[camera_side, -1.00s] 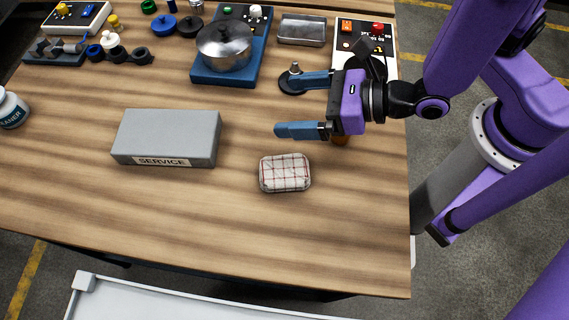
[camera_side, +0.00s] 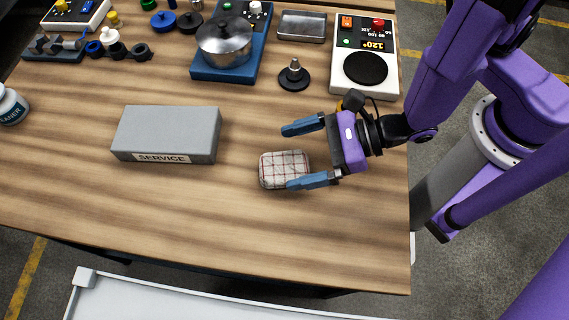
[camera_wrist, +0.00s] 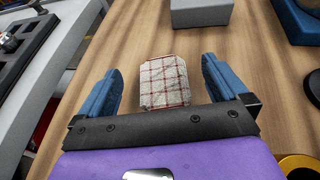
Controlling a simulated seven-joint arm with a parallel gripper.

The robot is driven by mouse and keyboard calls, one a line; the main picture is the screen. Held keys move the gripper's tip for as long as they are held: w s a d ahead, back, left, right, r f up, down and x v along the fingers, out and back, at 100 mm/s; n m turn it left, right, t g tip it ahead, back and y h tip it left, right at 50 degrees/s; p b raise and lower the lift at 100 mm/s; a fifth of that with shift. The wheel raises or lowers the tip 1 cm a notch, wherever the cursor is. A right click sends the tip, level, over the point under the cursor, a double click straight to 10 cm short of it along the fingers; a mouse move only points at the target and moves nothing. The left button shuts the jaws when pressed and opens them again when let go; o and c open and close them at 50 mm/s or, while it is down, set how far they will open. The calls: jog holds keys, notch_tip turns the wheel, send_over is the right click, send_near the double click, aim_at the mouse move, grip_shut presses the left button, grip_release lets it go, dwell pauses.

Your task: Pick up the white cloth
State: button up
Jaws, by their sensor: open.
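The white cloth (camera_side: 281,168), folded with a red and dark check pattern, lies on the wooden table right of the grey service box. My gripper (camera_side: 307,155) is open and empty, with its blue fingers pointing left toward the cloth. In the side view the nearer finger overlaps the cloth's right edge; contact is unclear. In the wrist view the cloth (camera_wrist: 165,82) sits ahead, between the lines of the two fingers, a little closer to the left-right middle than to either finger.
The grey box (camera_side: 168,133) labelled SERVICE stands left of the cloth. A black-based part (camera_side: 294,77), a white device with a black disc (camera_side: 366,68) and a pot on a blue base (camera_side: 224,45) are behind. The table front is clear.

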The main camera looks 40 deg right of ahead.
aim_at(288, 165)
jog(key=shift+f, duration=0.4)
jog(key=f, duration=0.1)
jog(key=w+a+f, duration=0.1)
jog(key=shift+a+f, duration=0.15)
jog(key=shift+f, duration=0.25)
jog(key=shift+w+a+f, duration=0.25)
jog(key=shift+a, duration=0.25)
jog(key=c, duration=1.1)
